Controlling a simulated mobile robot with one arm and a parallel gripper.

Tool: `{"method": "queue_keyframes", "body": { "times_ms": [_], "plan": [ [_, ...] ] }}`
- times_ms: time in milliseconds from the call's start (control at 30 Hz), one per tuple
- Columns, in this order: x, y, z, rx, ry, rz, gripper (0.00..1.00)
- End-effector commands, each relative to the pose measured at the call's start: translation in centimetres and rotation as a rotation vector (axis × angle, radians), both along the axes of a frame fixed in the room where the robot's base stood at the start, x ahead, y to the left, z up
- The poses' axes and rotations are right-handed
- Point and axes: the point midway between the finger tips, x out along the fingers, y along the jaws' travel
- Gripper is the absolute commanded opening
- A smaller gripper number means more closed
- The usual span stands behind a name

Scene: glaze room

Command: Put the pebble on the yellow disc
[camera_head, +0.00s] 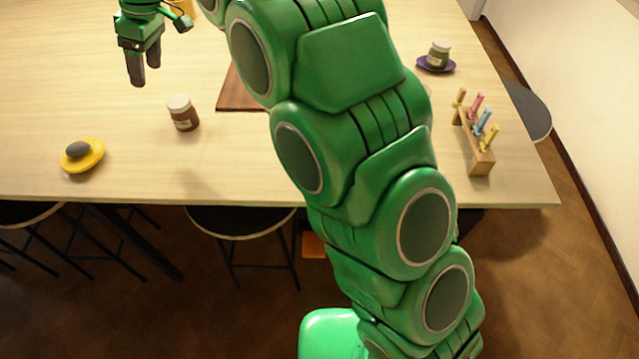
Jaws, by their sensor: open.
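A dark grey pebble (77,150) rests on the yellow disc (96,155) at the left of the table, near its front edge. The pebble sits toward the left part of the disc. My gripper (141,78) is up and to the right of the disc, apart from it. Its dark fingers point down, open, with nothing seen between them.
A brown-filled jar (183,114) stands right of the disc. A brown board (238,94) lies partly behind my arm. At the right are a jar (438,53) on a purple disc (436,66) and a wooden rack (479,157) with several coloured pieces. Stools (240,221) stand along the front.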

Motion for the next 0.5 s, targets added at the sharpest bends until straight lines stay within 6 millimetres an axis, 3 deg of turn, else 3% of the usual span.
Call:
{"method": "queue_keyframes", "body": {
  "times_ms": [100, 500],
  "plan": [
    [0.0, -4.4, 1.0, -0.025, 0.015, -0.092, 0.68],
    [-2.4, -17.9, 2.5, -0.116, 0.073, -0.394, 0.68]
  ]
}}
